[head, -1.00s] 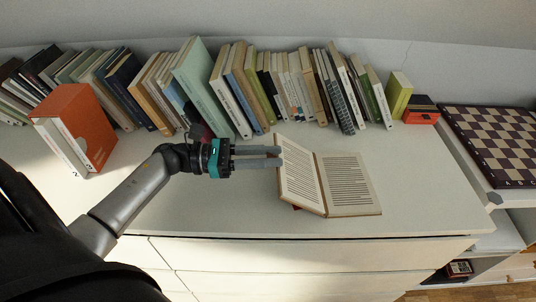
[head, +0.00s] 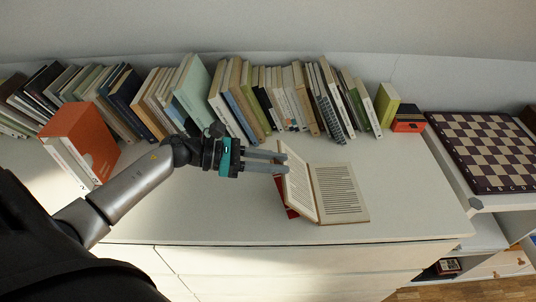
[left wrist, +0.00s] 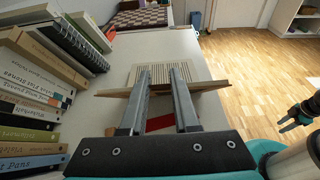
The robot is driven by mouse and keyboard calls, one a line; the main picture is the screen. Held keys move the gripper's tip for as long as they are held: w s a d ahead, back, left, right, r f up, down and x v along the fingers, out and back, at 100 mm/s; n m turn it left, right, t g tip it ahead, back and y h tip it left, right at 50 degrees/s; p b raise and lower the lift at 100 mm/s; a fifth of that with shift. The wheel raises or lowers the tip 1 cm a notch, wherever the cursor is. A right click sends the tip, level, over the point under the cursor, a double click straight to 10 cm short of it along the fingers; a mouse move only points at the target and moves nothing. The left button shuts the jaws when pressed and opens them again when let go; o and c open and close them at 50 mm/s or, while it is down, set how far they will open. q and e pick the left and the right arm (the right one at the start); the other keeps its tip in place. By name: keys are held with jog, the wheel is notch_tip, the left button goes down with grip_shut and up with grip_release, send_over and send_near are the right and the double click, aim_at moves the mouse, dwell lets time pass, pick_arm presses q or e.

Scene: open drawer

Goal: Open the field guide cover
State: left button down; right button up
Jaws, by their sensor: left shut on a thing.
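The field guide (head: 342,192) lies open on the white cabinet top, its right-hand printed pages flat. Its left part, the cover side (head: 300,182), stands raised at a steep tilt, with a red piece (head: 284,200) showing below it. My left gripper (head: 284,162) comes from the left, shut on the raised left part at its upper edge. In the left wrist view the two fingers (left wrist: 162,80) reach over the board's edge (left wrist: 206,87), with printed pages beyond and red below. My right gripper (left wrist: 297,115) seems to show small at the right there; its jaws are unclear.
A long row of books (head: 240,100) stands along the wall behind. An orange box-like book set (head: 82,140) is at the left. A chessboard (head: 487,148) lies at the right. The cabinet top (head: 215,215) in front of the gripper is clear.

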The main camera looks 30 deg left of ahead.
pick_arm(q)
jog(key=shift+w+d+r+g+y+p, duration=0.2)
jog(key=shift+d+r+g+p, duration=0.15)
jog(key=shift+p, duration=0.25)
jog(key=shift+w+d+r+g+y+p, duration=0.15)
jog(key=shift+d+r+y+p, duration=0.05)
jog(key=shift+r+p, duration=0.3)
jog(key=shift+w+d+p, duration=0.15)
jog(key=shift+d+p, duration=0.1)
jog(key=shift+p, duration=0.15)
jog(key=shift+w+d, duration=0.15)
jog(key=shift+d, duration=0.05)
jog(key=shift+w+d+r+y, duration=0.25)
jog(key=shift+w+d+y, duration=0.05)
jog(key=shift+w+d, duration=0.1)
pick_arm(e)
jog(key=shift+s+a+r, duration=0.15)
jog(key=shift+s+r, duration=0.05)
jog(key=shift+r, duration=0.9)
jog(key=shift+s+a+r, duration=0.15)
jog(key=shift+s+r, duration=0.05)
jog(key=shift+r, duration=0.85)
pick_arm(q)
jog(key=c, duration=0.6)
grip_release()
jog(key=shift+c, duration=0.2)
jog(key=shift+s, duration=0.1)
